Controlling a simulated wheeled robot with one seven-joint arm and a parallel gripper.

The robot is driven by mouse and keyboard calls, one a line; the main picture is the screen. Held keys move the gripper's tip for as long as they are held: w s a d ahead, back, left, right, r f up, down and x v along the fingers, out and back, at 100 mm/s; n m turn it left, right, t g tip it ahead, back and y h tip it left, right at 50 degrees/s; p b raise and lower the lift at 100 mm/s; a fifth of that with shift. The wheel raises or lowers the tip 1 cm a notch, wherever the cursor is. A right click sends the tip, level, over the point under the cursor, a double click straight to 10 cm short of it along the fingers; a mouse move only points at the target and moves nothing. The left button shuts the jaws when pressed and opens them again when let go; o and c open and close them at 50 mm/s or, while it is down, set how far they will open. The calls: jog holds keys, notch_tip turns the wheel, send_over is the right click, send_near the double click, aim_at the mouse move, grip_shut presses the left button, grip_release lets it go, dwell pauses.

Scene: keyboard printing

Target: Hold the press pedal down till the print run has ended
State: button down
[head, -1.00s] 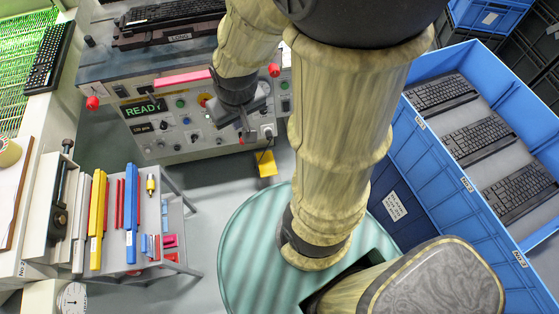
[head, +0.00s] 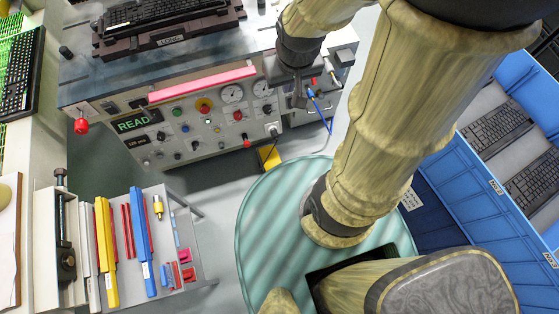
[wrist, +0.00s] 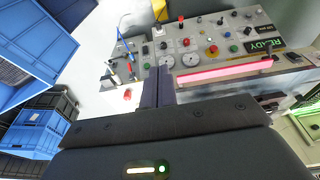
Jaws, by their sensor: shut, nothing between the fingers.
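The yellow press pedal (head: 269,157) is low on the floor at the foot of the press, below the panel's right end. A cable hangs close to it, and nothing rests on it. It also shows small at the top of the wrist view (wrist: 160,9). The press (head: 200,118) has a green-lit display (head: 138,121) that reads READY in the wrist view (wrist: 266,46). My gripper (head: 299,100) is up at the right end of the press, well above the pedal and apart from it. In the wrist view its fingers (wrist: 158,86) are together and empty.
A keyboard (head: 165,14) lies on top of the press. A grey cart (head: 190,232) with coloured bars stands at lower left. A blue crate (head: 470,185) with keyboards is at right. Some floor near the pedal is clear.

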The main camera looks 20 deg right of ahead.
jog(key=shift+s, duration=0.1)
jog(key=w+f+b, duration=0.4)
jog(key=f+b, duration=0.9)
jog(key=f, duration=0.8)
jog(key=w+f+b, duration=0.4)
jog(key=f+b, duration=1)
jog(key=f, duration=0.8)
jog(key=w+f+g+b, duration=0.1)
jog(key=w+f+b, duration=0.4)
jog(key=f+b, duration=0.8)
notch_tip(320, 180, down, 9)
jog(key=shift+d+r, duration=0.1)
jog(key=shift+d, duration=0.05)
jog(key=b, duration=1)
send_over(275, 168)
jog(key=f, duration=1.9)
jog(key=shift+w+d+f, duration=0.1)
jog(key=shift+w+f, duration=0.2)
jog(key=shift+w, duration=0.1)
jog(key=f+b, duration=0.1)
jog(key=s+f, duration=0.1)
jog(key=f, duration=0.1)
jog(key=shift+f+b, duration=0.15)
jog(key=shift+b, duration=0.2)
jog(key=shift+s+f, duration=0.15)
jog(key=shift+f, duration=0.15)
jog(key=shift+f, duration=0.1)
